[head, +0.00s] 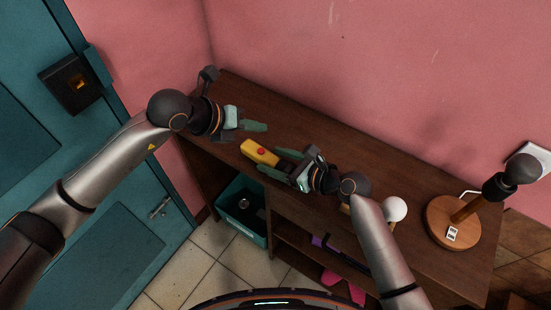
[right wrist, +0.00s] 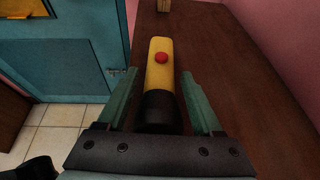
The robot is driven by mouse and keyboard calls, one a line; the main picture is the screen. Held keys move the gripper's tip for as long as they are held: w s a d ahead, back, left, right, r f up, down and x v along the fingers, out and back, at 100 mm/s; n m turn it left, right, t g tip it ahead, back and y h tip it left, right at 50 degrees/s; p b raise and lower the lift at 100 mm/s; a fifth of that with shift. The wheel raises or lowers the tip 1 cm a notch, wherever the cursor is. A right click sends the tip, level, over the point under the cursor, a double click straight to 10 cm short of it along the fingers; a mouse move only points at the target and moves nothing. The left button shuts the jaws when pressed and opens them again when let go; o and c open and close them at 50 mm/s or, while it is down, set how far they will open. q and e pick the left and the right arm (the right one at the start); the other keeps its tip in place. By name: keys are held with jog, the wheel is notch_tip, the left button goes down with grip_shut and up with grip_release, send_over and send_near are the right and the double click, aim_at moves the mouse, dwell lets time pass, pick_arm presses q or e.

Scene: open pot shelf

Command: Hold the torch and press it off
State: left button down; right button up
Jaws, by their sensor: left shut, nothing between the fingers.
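A yellow torch (head: 252,149) with a red button and a black end lies on the brown shelf top (head: 330,128). In the right wrist view the torch (right wrist: 159,66) points away from me, button up. My right gripper (head: 278,162) is open, with one finger on each side of the torch's black end. In the right wrist view gaps show between the fingers (right wrist: 158,84) and the torch. My left gripper (head: 255,126) is shut and empty, above the shelf top just beyond the torch and apart from it. Part of the torch's black end is hidden by the right gripper in the head view.
A lamp with a round wooden base (head: 438,218) stands at the shelf's right end, with a white ball (head: 395,208) nearer my right arm. A teal crate (head: 230,222) sits in the lower left compartment. A pink wall stands behind; a teal door (head: 120,250) is at left.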

jog(key=shift+o, duration=0.9)
jog(key=shift+d, duration=0.1)
jog(key=v, duration=1.1)
jog(key=shift+s+d, duration=0.15)
jog(key=shift+s, duration=0.1)
jog(key=shift+s+d+r, duration=0.1)
jog(key=shift+s+r, duration=0.05)
